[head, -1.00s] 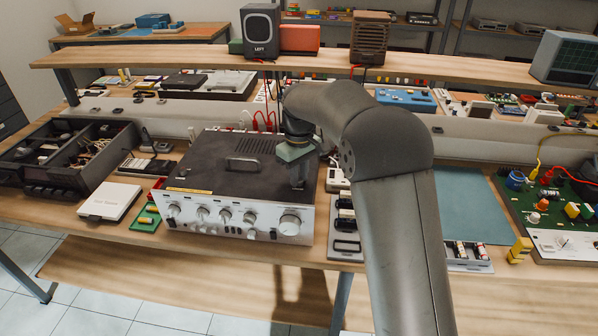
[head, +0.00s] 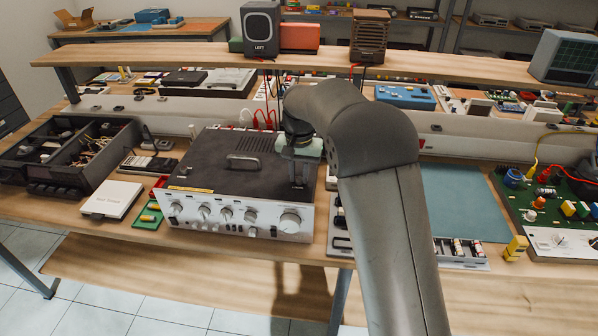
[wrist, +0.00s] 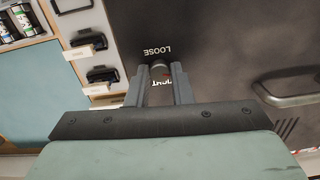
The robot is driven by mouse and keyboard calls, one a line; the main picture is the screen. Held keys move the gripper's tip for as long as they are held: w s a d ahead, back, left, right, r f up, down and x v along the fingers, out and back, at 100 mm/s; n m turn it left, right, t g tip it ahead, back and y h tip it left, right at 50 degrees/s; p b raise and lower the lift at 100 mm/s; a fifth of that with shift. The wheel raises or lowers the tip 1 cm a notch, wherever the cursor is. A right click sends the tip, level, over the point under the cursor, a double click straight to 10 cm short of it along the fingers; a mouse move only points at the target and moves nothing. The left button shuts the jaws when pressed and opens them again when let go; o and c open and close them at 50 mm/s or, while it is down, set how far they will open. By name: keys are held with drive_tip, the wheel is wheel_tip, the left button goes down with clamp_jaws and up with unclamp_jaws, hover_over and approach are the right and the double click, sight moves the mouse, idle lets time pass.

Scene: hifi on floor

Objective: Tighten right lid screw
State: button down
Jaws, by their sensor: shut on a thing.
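The amplifier (head: 215,160) is a dark box with a silver knobbed front, standing on the bench. Its black lid has a handle (head: 243,160), also seen in the wrist view (wrist: 290,92). My gripper (head: 297,184) points down over the right part of the lid. In the wrist view its two fingers (wrist: 159,72) are shut on a small dark round screw (wrist: 159,66) at the lid's surface. The head view hides the screw behind my gripper.
A black open organiser (head: 70,150) and a white box (head: 111,198) stand left of the amplifier. A battery tray (head: 460,252), a blue mat (head: 465,203) and a green circuit board (head: 550,208) lie to the right. A raised shelf (head: 200,54) holds speakers behind.

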sight(300, 178)
drive_tip(key=m+p, duration=0.1)
drive_tip(key=m, duration=0.6)
drive_tip(key=shift+r, duration=0.1)
drive_tip(key=m, duration=0.4)
drive_tip(key=shift+p, duration=0.4)
drive_tip(key=shift+m+p, duration=0.4)
drive_tip(key=shift+m, duration=1.5)
drive_tip(key=c, duration=1.3)
unclamp_jaws()
wheel_tip(300, 178, up, 17)
drive_tip(key=shift+w+d+r+b, duration=0.1)
drive_tip(key=shift+w+r+b, duration=0.05)
drive_tip(key=shift+b, duration=0.3)
